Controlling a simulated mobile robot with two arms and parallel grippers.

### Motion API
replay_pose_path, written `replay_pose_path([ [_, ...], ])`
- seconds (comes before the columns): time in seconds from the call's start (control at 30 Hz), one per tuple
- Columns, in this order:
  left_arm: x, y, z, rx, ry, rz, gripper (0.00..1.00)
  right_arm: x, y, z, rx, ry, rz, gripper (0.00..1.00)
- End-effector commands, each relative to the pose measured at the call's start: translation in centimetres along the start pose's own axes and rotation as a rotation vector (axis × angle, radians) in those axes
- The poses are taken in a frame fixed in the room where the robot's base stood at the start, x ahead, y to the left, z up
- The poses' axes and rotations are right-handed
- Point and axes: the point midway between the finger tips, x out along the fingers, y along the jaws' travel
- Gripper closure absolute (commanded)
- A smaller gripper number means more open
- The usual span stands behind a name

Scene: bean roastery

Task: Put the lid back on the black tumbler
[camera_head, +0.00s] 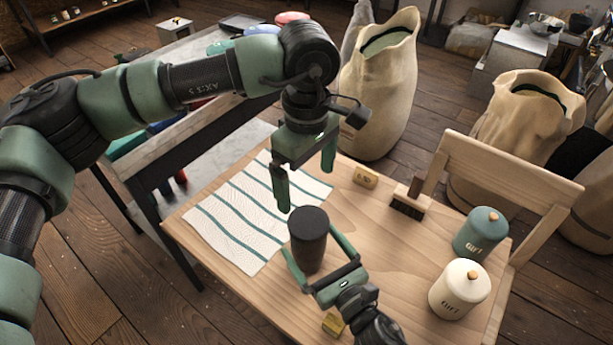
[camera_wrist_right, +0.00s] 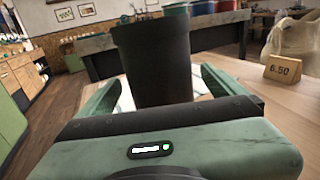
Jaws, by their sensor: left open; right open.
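The black tumbler (camera_head: 308,248) stands upright on the wooden table, beside the striped cloth. Its top looks flat and dark; I cannot tell whether that is a lid in place, and I see no separate lid. My left gripper (camera_head: 305,186) is open and empty, pointing down just above and behind the tumbler. My right gripper (camera_head: 311,239) is open low at the table, with one finger on each side of the tumbler. In the right wrist view the tumbler (camera_wrist_right: 153,65) stands between the green fingers; contact is not clear.
A striped cloth (camera_head: 240,222) lies left of the tumbler. A price tag (camera_head: 365,177) and a brush (camera_head: 408,204) are behind right. A teal canister (camera_head: 480,236) and a cream canister (camera_head: 459,290) stand at the right. Table between them is clear. A chair (camera_head: 510,165) and sacks stand beyond.

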Motion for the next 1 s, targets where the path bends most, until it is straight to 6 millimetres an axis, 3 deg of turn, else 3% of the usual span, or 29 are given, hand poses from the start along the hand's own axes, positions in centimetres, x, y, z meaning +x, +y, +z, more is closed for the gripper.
replay_pose_path([
  [0.1,0.6,0.0,0.0,0.0,0.0,0.0,0.0,-1.7,0.0,-0.2,0.0,0.001,0.0,0.02],
  [0.23,0.7,0.0,0.0,0.0,0.0,0.0,0.0,-2.6,0.0,-0.1,0.0,0.001,0.0,0.02],
  [0.77,0.6,0.0,0.0,0.0,0.0,0.0,0.0,-2.7,0.0,0.1,0.0,0.0,0.0,0.02],
  [0.87,-0.2,0.0,0.0,0.0,0.0,0.001,0.0,-2.7,0.0,0.9,0.0,-0.001,0.0,0.02],
  [1.0,-2.8,0.0,0.0,0.0,0.0,0.001,0.0,-2.7,0.0,3.5,0.0,-0.001,0.0,0.02],
])
